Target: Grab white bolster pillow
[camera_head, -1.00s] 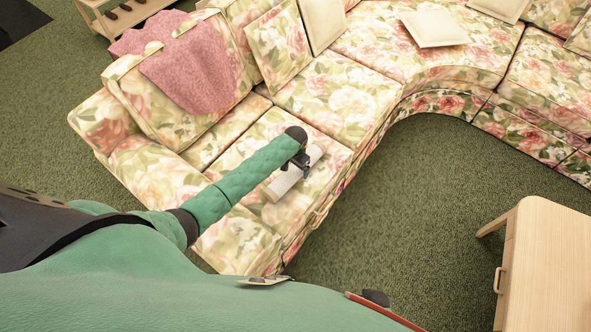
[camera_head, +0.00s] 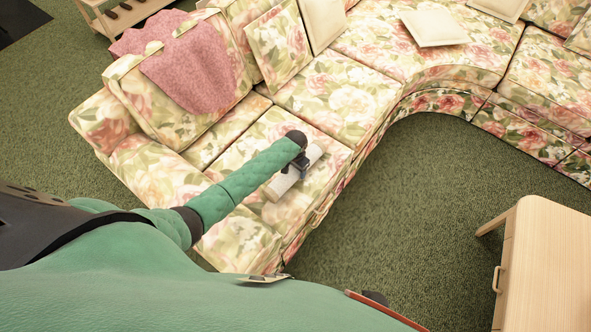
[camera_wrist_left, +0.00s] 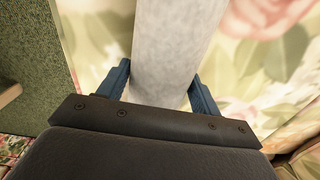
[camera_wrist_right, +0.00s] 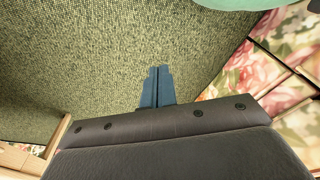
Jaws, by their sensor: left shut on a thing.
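The white bolster pillow (camera_head: 281,186) is a pale cylinder on the near seat of the floral sofa (camera_head: 327,88). My left gripper (camera_head: 299,165) reaches down over it. In the left wrist view the bolster (camera_wrist_left: 172,45) runs between the two blue fingers of my left gripper (camera_wrist_left: 160,90), which are shut on its sides. In the head view my gripper and wrist hide part of the bolster. My right gripper (camera_wrist_right: 157,85) shows in the right wrist view with its fingers together and nothing between them, above the green carpet.
A pink throw (camera_head: 195,68) lies over the sofa back. Square cream cushions (camera_head: 434,27) rest farther along the sofa. A light wooden table (camera_head: 548,262) stands at the right. Green carpet (camera_head: 420,190) lies open between it and the sofa.

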